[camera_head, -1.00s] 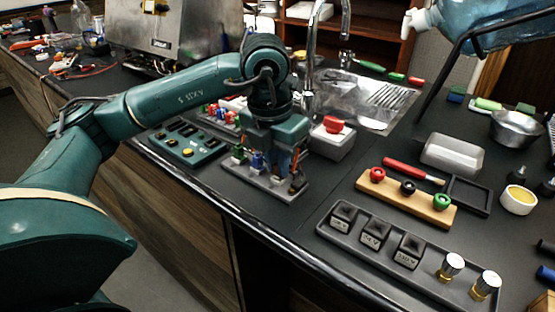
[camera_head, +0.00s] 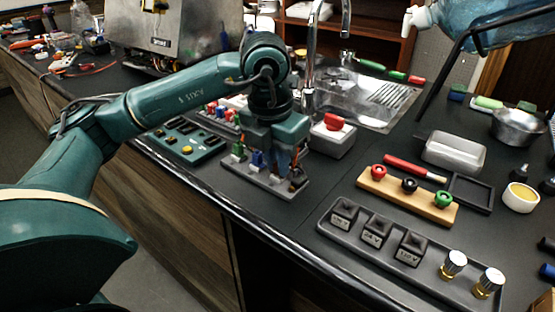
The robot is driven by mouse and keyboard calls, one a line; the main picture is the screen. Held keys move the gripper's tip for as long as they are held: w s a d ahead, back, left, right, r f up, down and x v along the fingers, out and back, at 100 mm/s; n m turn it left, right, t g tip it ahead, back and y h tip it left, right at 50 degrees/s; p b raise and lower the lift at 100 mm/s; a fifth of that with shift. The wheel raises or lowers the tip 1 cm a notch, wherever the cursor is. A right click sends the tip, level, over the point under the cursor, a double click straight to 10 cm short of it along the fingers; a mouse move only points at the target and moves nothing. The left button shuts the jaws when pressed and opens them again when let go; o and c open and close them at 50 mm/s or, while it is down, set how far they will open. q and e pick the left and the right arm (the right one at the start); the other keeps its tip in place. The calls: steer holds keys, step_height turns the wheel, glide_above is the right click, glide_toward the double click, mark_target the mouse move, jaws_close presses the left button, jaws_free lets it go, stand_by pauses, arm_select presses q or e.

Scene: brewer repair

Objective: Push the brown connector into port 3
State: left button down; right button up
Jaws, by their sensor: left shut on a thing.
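A grey connector board (camera_head: 240,171) lies near the front edge of the counter, below my left gripper. A green connector (camera_head: 238,149) and a blue connector (camera_head: 257,159) stand upright at its left and middle. My left gripper (camera_head: 290,168) points down over the right end of the board, shut on the brown connector (camera_head: 297,174). Only a small brown part shows beside the fingers. The fingers hide most of the connector and the port under it, so I cannot tell how deep it sits. The port numbers are too small to read. My right gripper is not in view.
A dark green panel (camera_head: 184,148) lies left of the board. A grey box with a red knob (camera_head: 334,122) stands close behind the gripper. A wooden strip with knobs (camera_head: 390,199) and a dark tray of blocks (camera_head: 329,231) lie to the right. Bare counter lies between.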

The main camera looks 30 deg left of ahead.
arm_select(q)
steer(key=c, duration=1.3)
jaws_free()
steer(key=shift+c, duration=0.2)
steer(key=shift+r, duration=0.85)
step_height(320, 180, up, 11)
steer(key=s+p, duration=0.1)
steer(key=p, duration=0.1)
steer(key=shift+s+r+p, duration=0.2)
steer(key=shift+s+p, duration=0.1)
steer(key=shift+s, duration=0.1)
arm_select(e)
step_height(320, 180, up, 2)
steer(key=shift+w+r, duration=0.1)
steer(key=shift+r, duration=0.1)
arm_select(q)
steer(key=shift+a, duration=0.1)
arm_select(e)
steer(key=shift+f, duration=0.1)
